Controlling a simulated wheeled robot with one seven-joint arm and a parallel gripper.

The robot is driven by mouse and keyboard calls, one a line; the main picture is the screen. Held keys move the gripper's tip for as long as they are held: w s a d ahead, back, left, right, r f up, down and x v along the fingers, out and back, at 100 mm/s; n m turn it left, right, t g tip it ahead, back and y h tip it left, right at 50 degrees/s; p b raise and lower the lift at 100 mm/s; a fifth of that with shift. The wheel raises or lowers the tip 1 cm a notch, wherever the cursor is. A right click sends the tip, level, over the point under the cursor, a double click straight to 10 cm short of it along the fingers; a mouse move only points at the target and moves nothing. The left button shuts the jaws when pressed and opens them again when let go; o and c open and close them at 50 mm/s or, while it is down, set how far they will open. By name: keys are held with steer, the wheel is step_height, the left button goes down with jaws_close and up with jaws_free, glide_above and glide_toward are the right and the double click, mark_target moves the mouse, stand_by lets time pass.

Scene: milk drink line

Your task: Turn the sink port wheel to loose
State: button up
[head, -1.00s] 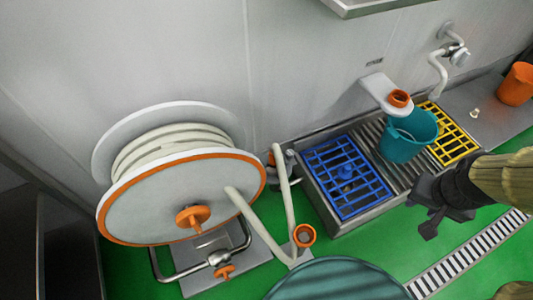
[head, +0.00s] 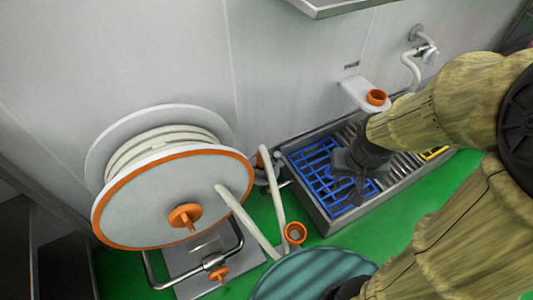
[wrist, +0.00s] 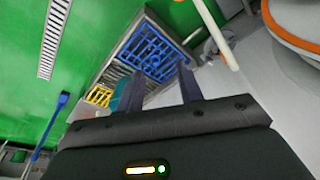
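An orange ring (head: 377,97) sits on a white bracket (head: 361,93) on the wall above the sink (head: 322,222); it looks like the sink port wheel, but I cannot read its setting. My gripper (head: 357,186) is over the blue grate (head: 313,165), in front of and below the ring, apart from it. In the wrist view my gripper (wrist: 161,77) has its two dark fingers spread with nothing held between them. The blue grate (wrist: 156,50) lies beyond the fingertips there. I cannot make out the ring in the wrist view.
A hose reel (head: 165,200) with an orange rim stands at the left, with a pale hose loop and orange fittings (head: 295,233) beside the sink. A teal round object (head: 305,275) is low in front. A wall tap (head: 426,52) is at upper right.

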steer(key=o, duration=0.3)
steer(key=shift+o, duration=0.2)
steer(key=shift+w+a, duration=0.1)
steer(key=shift+w, duration=0.2)
steer(key=m+g+b, duration=0.3)
steer(key=m, duration=0.2)
glide_above(277, 154)
step_height(277, 154, down, 12)
steer(key=shift+r, duration=0.15)
step_height(277, 154, down, 17)
steer(key=b, duration=0.7)
steer(key=shift+f, duration=0.2)
